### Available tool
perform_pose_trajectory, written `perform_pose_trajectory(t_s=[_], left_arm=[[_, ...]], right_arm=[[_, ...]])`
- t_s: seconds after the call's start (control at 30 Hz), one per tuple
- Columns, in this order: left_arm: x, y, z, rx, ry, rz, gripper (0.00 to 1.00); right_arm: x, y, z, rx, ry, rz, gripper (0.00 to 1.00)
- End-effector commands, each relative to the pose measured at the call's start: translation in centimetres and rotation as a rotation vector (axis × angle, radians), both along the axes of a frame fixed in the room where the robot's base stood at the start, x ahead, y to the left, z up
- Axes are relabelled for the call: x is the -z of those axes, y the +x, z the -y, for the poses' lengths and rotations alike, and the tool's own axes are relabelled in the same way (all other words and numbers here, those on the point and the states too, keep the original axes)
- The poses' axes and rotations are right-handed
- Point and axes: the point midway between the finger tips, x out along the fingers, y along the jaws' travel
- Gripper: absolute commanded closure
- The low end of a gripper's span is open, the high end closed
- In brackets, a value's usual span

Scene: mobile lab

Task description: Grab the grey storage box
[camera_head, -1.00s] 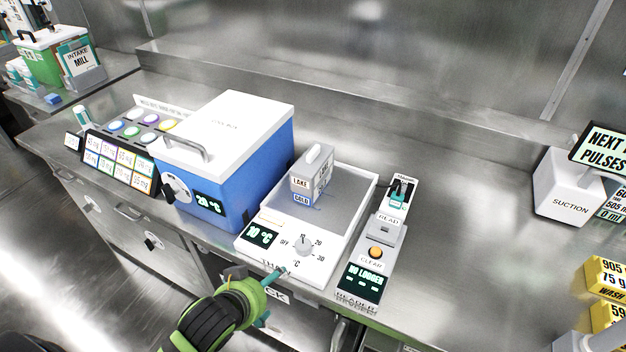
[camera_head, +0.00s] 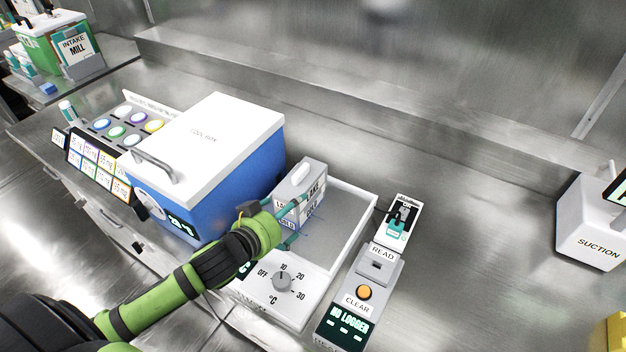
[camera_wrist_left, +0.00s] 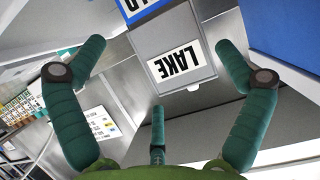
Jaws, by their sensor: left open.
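The grey storage box (camera_head: 312,184), with a pale handle on its lid and a "LAKE" label, stands in the tray of the white thaw plate (camera_head: 352,243). My left gripper (camera_head: 290,222) is at the box's near side in the head view, its green-teal fingers partly in front of the box. In the left wrist view the box (camera_wrist_left: 170,38) shows its "LAKE" label between the spread fingers of my left gripper (camera_wrist_left: 155,75). The fingers are open, and I cannot tell whether any touches the box. My right gripper is not in view.
A blue cool box (camera_head: 220,165) with a white lid stands close to the left of the grey box. A reader unit (camera_head: 376,270) stands to the right. A white suction unit (camera_head: 592,222) is at far right. Bare bench lies between them.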

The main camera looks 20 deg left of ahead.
Motion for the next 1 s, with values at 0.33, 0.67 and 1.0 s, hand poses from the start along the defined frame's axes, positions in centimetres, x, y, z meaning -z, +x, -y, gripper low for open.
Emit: perform_pose_trajectory(t_s=[0.33, 0.67, 1.0], left_arm=[[1.0, 2.8, 0.2, -0.001, 0.001, 0.000, 0.00], [2.7, 6.2, 0.5, -0.001, 0.000, 0.000, 0.00], [3.0, 6.4, 0.5, 0.000, 0.001, -0.001, 0.28]], right_arm=[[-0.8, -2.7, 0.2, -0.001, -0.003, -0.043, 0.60], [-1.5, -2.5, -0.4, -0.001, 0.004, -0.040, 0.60], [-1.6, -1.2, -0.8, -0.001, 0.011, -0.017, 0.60]])
